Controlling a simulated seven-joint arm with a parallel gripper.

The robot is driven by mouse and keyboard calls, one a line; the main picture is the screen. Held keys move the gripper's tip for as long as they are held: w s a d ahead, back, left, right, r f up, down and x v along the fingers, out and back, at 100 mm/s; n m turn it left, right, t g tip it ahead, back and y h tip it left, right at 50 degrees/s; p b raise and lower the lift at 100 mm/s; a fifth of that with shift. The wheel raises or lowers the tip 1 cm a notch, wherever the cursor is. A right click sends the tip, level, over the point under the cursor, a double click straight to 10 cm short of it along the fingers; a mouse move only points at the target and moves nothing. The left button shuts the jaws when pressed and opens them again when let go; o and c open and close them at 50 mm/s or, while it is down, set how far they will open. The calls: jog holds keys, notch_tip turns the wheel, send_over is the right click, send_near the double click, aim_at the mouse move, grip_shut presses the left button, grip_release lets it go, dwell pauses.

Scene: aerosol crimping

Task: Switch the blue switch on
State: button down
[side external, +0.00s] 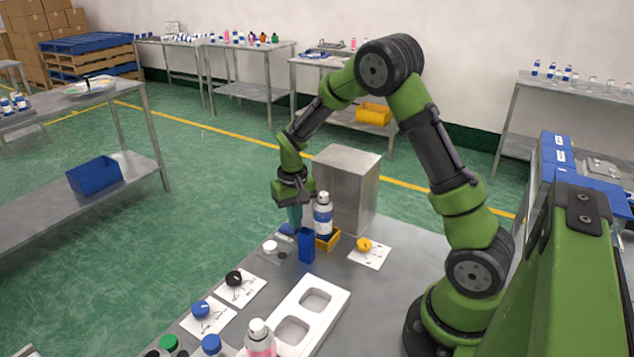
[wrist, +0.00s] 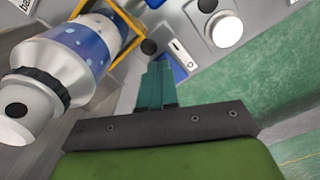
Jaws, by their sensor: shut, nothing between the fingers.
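My gripper (side external: 294,222) is shut and empty, its teal fingers pointing down over the far end of the metal table. In the side view a small blue part (side external: 286,229) is right at the fingertips; whether they touch it I cannot tell. In the wrist view the shut fingers (wrist: 160,66) partly cover a blue part (wrist: 180,73) beside a white plate with a dark slot (wrist: 184,54). A blue round knob (side external: 201,309) sits on a white plate nearer the camera. Which blue part is the switch, and its on/off state, I cannot tell.
A white bottle with a blue band (side external: 323,216) stands in a yellow holder (side external: 328,241) close to my gripper. A blue block (side external: 306,245), white knob (side external: 270,246), black knob (side external: 234,278) and yellow knob (side external: 364,244) are around. A metal box (side external: 350,185) stands behind.

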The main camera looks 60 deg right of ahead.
jog(key=shift+f, duration=0.6)
dwell(0.6)
jog(key=shift+r, duration=0.15)
notch_tip(320, 180, up, 10)
jog(key=shift+r, duration=0.2)
dwell(0.8)
jog(key=s+a+r+n+t+y, duration=0.1)
jog(key=s+a+r+t, duration=0.2)
jog(key=s+a+r, duration=0.2)
jog(key=s+a+r+n+t+y, duration=0.1)
jog(key=s+a+r+t, duration=0.3)
jog(key=s, duration=0.8)
jog(key=a+r, duration=0.2)
jog(key=a, duration=0.2)
jog(key=shift+s+a+r, duration=0.15)
jog(key=shift+r, duration=0.15)
jog(key=shift+f, duration=0.1)
